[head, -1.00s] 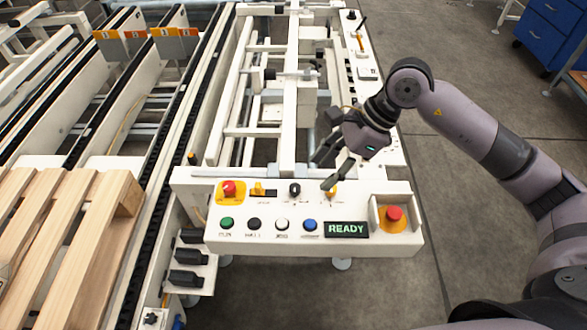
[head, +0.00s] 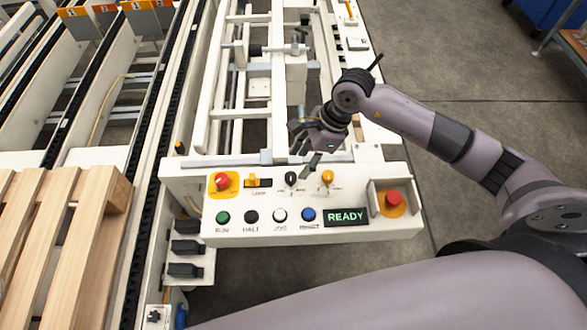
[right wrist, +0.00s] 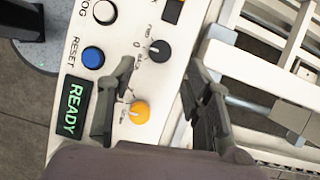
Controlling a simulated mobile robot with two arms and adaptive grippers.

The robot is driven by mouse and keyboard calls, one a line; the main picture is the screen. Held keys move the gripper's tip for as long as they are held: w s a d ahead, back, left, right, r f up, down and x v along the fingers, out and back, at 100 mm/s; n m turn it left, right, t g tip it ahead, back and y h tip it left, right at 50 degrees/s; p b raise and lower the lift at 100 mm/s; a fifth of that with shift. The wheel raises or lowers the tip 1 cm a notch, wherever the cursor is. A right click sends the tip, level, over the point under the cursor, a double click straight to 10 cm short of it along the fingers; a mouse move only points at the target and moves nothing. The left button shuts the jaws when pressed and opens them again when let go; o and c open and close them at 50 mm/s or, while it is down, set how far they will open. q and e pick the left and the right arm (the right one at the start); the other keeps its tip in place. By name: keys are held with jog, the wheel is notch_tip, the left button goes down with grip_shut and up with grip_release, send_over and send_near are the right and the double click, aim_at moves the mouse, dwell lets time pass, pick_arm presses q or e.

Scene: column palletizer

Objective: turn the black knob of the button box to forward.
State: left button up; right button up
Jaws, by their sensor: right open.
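The button box (head: 240,233) is a white panel at the front of the machine. Its black knob (head: 291,178) is in the top row, between a small orange-and-black switch and a yellow knob (head: 327,177). In the right wrist view the black knob (right wrist: 160,50) shows unobstructed, with small lettering beside it; its pointer seems to face the 0 mark. My right gripper (head: 307,160) is open and empty above the panel's back edge, just behind the black knob. In the right wrist view its fingers straddle the yellow knob (right wrist: 139,112), and the black knob lies beyond the fingertips. My left gripper is out of view.
A red emergency stop (head: 393,198) sits at the panel's right end, behind a raised guard. Green, black, white and blue buttons and a READY display (head: 346,216) fill the front row. A red rotary switch (head: 221,181) is at the left. A wooden pallet (head: 60,240) lies further left.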

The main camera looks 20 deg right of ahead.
aim_at(292, 176)
jog(key=x, duration=0.4)
jog(key=shift+a+f, duration=0.15)
jog(key=shift+f, duration=0.1)
jog(key=shift+a+f+p, duration=0.15)
jog(key=shift+f+p, duration=0.15)
jog(key=shift+f, duration=0.05)
jog(key=shift+w+a+f, duration=0.1)
jog(key=shift+f, duration=0.25)
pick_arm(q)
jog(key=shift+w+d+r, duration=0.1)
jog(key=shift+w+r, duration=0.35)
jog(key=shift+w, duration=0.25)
pick_arm(e)
grip_shut()
